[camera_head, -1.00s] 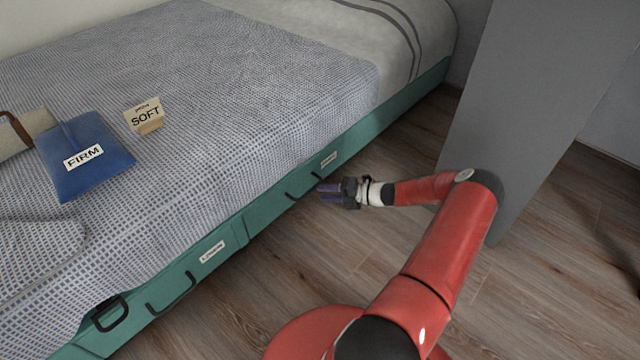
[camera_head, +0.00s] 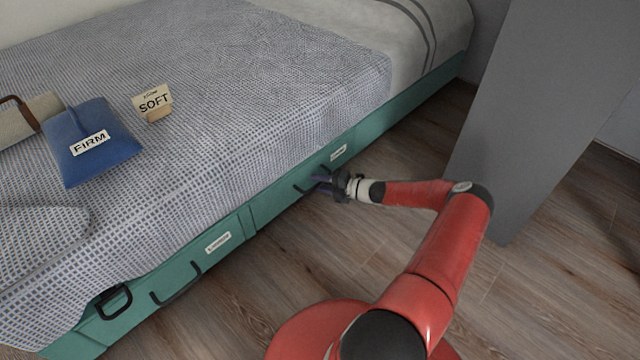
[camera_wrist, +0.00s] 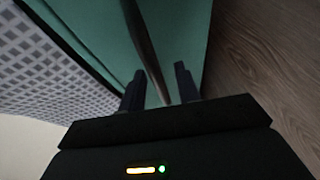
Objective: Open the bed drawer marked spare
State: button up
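The green bed base has two drawer fronts, each with a dark bar handle and a white label too small to read. My gripper (camera_head: 320,184) is at the handle (camera_head: 300,188) of the far drawer (camera_head: 275,218), whose label (camera_head: 338,153) sits above it. In the wrist view the two fingers (camera_wrist: 160,72) stand apart, with the dark handle bar (camera_wrist: 143,40) running between them. I cannot tell whether either finger touches the bar. The near drawer has its own label (camera_head: 218,243) and handle (camera_head: 177,290). Both fronts look flush with the base.
On the bed lie a blue cushion marked FIRM (camera_head: 95,150), a card marked SOFT (camera_head: 153,101) and a beige roll (camera_head: 30,112). The wood floor (camera_head: 250,300) before the drawers is clear.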

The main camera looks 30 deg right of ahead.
grip_shut()
